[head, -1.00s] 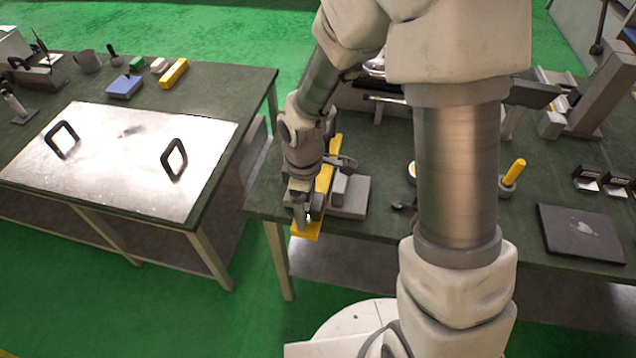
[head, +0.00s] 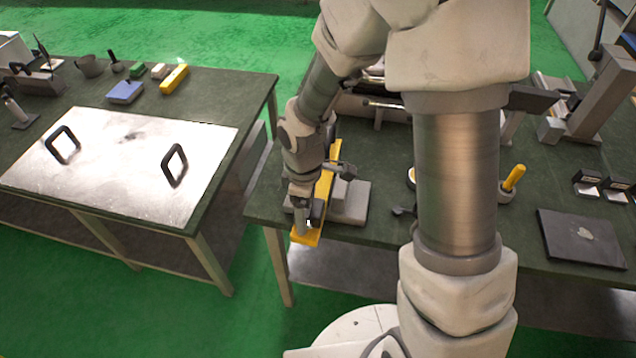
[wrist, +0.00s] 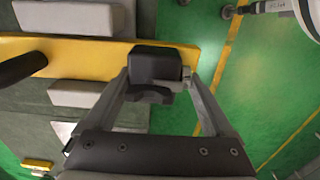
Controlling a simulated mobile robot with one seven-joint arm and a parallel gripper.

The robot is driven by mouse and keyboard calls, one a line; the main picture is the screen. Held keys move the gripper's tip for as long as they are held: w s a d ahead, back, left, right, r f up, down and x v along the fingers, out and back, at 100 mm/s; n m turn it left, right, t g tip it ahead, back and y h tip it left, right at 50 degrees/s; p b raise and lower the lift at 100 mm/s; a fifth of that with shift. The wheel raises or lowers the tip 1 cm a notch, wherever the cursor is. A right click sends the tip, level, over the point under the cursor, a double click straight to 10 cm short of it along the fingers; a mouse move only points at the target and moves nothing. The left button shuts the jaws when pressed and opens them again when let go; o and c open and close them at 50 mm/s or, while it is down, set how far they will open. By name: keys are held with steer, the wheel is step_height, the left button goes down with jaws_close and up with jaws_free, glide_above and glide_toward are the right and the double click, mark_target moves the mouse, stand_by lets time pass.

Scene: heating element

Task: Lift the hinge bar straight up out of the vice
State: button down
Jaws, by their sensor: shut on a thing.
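The hinge bar is a long yellow bar (head: 324,186) lying flat in the grey vice (head: 351,203) near the left end of the right-hand bench. Its near end sticks out past the bench's front edge. In the wrist view the yellow bar (wrist: 92,55) runs between two pale grey vice jaw blocks (wrist: 82,93). The exact finger contact is partly hidden.
A dark lever (wrist: 22,68) crosses over the bar at the left of the wrist view. A left-hand bench carries a metal plate (head: 120,160) with two black handles. A dark laptop-like slab (head: 582,238) lies at the right. Green floor lies open between the benches.

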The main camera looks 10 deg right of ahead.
steer(key=shift+r, duration=0.1)
steer(key=shift+w+r+p, duration=0.1)
steer(key=shift+r+p, duration=3.35)
steer(key=shift+r, duration=0.5)
